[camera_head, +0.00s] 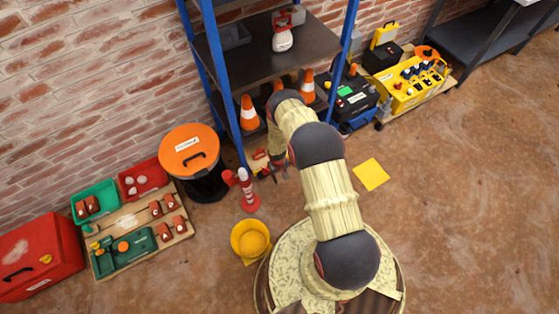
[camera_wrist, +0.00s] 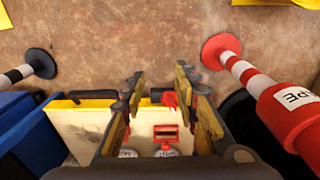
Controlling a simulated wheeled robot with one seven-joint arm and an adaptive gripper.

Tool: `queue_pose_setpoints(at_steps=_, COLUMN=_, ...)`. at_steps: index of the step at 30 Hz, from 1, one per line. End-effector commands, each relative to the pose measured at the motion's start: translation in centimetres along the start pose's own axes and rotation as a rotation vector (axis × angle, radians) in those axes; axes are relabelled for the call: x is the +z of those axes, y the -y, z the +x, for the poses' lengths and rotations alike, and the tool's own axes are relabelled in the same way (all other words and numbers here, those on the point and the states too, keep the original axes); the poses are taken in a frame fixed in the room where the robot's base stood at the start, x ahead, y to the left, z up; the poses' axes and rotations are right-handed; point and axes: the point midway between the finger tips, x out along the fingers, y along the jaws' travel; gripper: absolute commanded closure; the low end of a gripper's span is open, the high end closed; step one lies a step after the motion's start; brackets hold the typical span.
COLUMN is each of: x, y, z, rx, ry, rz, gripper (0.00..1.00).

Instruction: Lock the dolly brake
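In the head view a low wooden board with dark casters (camera_head: 389,119) at the right looks like the dolly, with a yellow box (camera_head: 415,82) on it. I cannot make out a brake on it. My gripper (camera_head: 266,170) is far to its left, low by the shelf foot and partly hidden by my arm. In the wrist view my gripper (camera_wrist: 163,88) is open, fingers apart. A small red piece (camera_wrist: 170,99) shows between the fingers, and a red bracket-like part (camera_wrist: 165,132) lies on or over a cream board (camera_wrist: 82,117). I cannot tell whether the fingers touch them.
A red-and-white post (camera_head: 247,190) stands close to my gripper; it also shows in the wrist view (camera_wrist: 245,72). A blue-framed shelf (camera_head: 225,90), orange-lidded bin (camera_head: 190,150) and yellow bucket (camera_head: 249,240) are near. Floor at the right is clear, except a yellow sheet (camera_head: 371,174).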

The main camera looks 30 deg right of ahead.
Motion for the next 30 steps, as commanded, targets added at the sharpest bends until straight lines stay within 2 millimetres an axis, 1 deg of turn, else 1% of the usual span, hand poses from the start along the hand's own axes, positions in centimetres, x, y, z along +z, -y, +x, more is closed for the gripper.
queue_pose_setpoints(at_steps=1, x=0.0, y=-0.1, z=-1.1, rx=0.003, ry=0.013, rz=0.002, gripper=0.70)
queue_pose_setpoints(at_steps=3, x=0.3, y=-0.2, z=-2.4, rx=0.006, ry=0.037, rz=0.006, gripper=0.70)
queue_pose_setpoints(at_steps=12, x=0.6, y=-0.5, z=-7.7, rx=0.015, ry=0.105, rz=0.013, gripper=0.70)
queue_pose_setpoints(at_steps=21, x=0.6, y=-0.6, z=-13.1, rx=0.022, ry=0.149, rz=0.022, gripper=0.70)
queue_pose_setpoints(at_steps=27, x=0.6, y=-0.6, z=-16.3, rx=0.024, ry=0.167, rz=0.027, gripper=0.70)
queue_pose_setpoints(at_steps=30, x=0.6, y=-0.6, z=-17.4, rx=0.025, ry=0.174, rz=0.028, gripper=0.70)
